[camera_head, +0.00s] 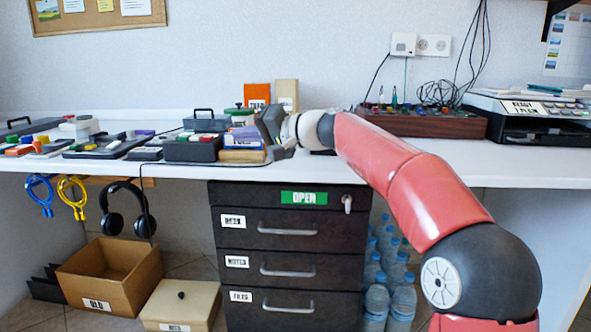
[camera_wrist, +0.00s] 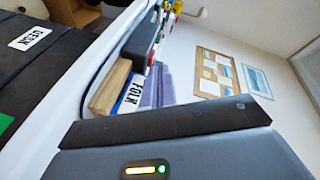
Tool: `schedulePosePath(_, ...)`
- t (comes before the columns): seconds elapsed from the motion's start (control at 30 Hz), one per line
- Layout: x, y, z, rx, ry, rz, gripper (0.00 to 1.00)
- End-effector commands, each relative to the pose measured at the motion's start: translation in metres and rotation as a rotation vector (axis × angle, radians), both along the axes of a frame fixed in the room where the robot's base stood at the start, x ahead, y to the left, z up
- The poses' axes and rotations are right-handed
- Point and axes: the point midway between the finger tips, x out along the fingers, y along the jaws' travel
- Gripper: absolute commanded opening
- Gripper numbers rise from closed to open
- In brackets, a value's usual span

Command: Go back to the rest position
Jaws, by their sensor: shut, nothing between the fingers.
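My gripper (camera_head: 279,138) is at the end of my red arm, near the front of the white desk (camera_head: 440,153), just right of a stack of books and boxes (camera_head: 243,145). In the wrist view its dark body (camera_wrist: 170,140) fills the lower part of the picture. The gripper is shut with nothing held; its fingertips are small and partly hidden in the head view. The wrist view is tilted and shows the desk edge, the stack and the wall.
A dark drawer unit (camera_head: 288,224) stands below the desk, all drawers closed. Headphones (camera_head: 127,210) hang left, above an open cardboard box (camera_head: 110,268). A brown cable box (camera_head: 425,122) and a paper tray (camera_head: 530,115) stand right. Bottles (camera_head: 390,290) stand beside the drawers.

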Motion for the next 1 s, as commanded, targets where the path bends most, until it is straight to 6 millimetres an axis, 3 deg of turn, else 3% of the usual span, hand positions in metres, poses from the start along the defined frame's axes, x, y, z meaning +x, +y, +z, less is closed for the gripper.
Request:
schedulePosePath(0.2,-0.049,-0.005,-0.037,-0.243,0.014,-0.036,0.00)
schedulePosePath(0.33,-0.095,-0.030,-0.072,-0.448,0.031,-0.086,0.00)
schedulePosePath(0.7,-0.258,-0.175,-0.184,-0.982,0.121,-0.291,0.00)
schedulePosePath(1.0,-0.349,-0.249,-0.254,-1.175,0.177,-0.366,0.00)
